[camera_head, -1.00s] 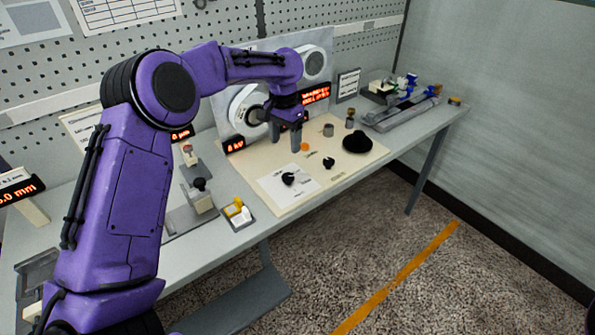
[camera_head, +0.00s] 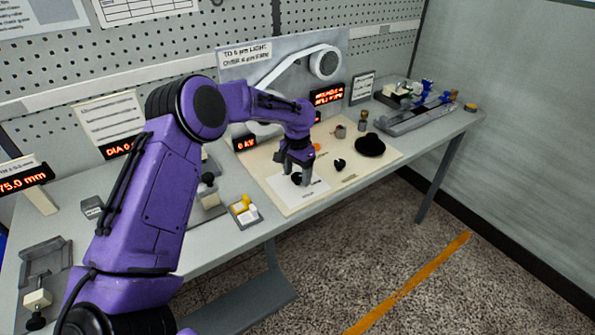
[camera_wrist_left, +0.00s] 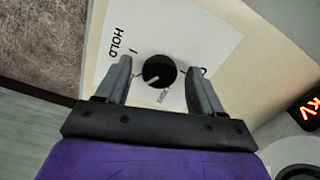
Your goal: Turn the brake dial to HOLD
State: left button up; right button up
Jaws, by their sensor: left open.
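The brake dial is a round black knob (camera_wrist_left: 159,72) on a white card (camera_wrist_left: 180,30) printed HOLD on one side; smaller print near the knob is too small to read surely. A pale pointer line on the knob points to the lower left in the left wrist view, not straight at the word HOLD. My left gripper (camera_wrist_left: 160,66) is open, with one finger on each side of the knob and gaps showing on both sides. In the head view, my left gripper (camera_head: 296,175) points down over the card and partly hides the knob. My right gripper is not in view.
A second small black knob (camera_head: 340,164), a black disc (camera_head: 369,145) and a grey cup (camera_head: 340,131) stand on the cream board (camera_head: 375,167). A yellow-and-white block tray (camera_head: 244,211) is left of it. The winding panel (camera_head: 235,75) rises behind.

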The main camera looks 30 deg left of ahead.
pick_arm(q)
jog(key=shift+w, duration=0.1)
jog(key=c, duration=1.1)
jog(key=shift+o, duration=0.2)
jog(key=shift+r+m+p, duration=0.2)
jog(key=shift+m+p, duration=0.95)
jog(key=shift+m, duration=0.05)
jog(key=m+p, duration=0.1)
jog(key=m, duration=0.1)
jog(key=shift+m, duration=0.4)
jog(key=m+p, duration=0.1)
jog(key=m, duration=0.2)
jog(key=shift+f, duration=0.1)
jog(key=shift+w+m, duration=0.1)
jog(key=shift+m, duration=1.6)
